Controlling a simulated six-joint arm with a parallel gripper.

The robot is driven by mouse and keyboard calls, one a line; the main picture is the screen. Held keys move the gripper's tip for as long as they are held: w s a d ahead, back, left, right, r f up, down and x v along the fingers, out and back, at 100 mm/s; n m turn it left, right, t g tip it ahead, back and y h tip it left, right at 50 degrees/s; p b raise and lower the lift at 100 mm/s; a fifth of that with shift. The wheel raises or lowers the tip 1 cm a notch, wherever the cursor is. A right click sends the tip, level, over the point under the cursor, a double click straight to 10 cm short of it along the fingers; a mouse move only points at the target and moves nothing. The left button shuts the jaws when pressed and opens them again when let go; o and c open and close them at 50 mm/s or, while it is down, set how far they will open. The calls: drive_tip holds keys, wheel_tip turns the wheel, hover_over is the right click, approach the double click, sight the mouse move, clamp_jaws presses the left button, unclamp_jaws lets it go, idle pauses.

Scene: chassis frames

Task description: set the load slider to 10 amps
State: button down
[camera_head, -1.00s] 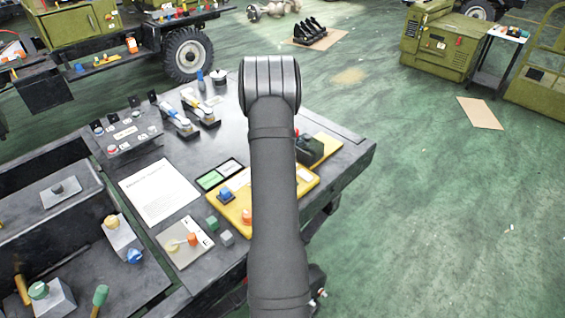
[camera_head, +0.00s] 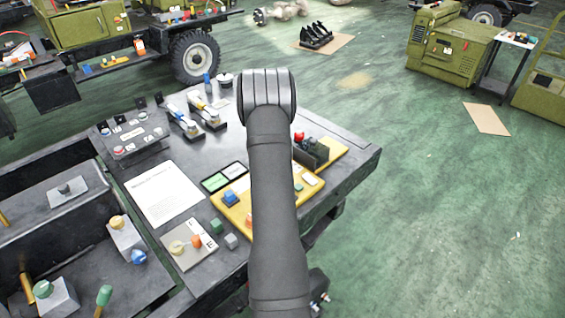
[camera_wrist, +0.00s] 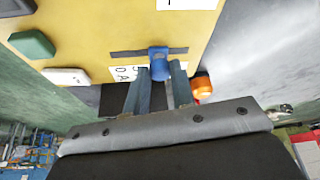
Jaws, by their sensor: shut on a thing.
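In the wrist view, a blue slider knob (camera_wrist: 159,64) stands at a dark slot (camera_wrist: 128,54) in a yellow panel (camera_wrist: 100,25). My gripper (camera_wrist: 160,75) is shut on this knob, one finger on each side. A white label, partly covered, shows "0 A" beside the slot; I cannot read the full scale or the exact setting. In the head view, the yellow panel (camera_head: 240,213) lies on the dark bench, and my arm hides the gripper and the held knob.
An orange knob (camera_wrist: 201,85) is close right of my fingers in the wrist view. A green button (camera_wrist: 32,44) and a white button (camera_wrist: 67,76) are at left. In the head view, a dark box (camera_head: 312,153) stands on the panel right of my arm.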

drive_tip(key=c, duration=1.2)
unclamp_jaws()
drive_tip(key=v, duration=1.7)
drive_tip(key=shift+r, duration=0.15)
drive_tip(key=shift+s, duration=0.15)
drive_tip(key=x, duration=1.7)
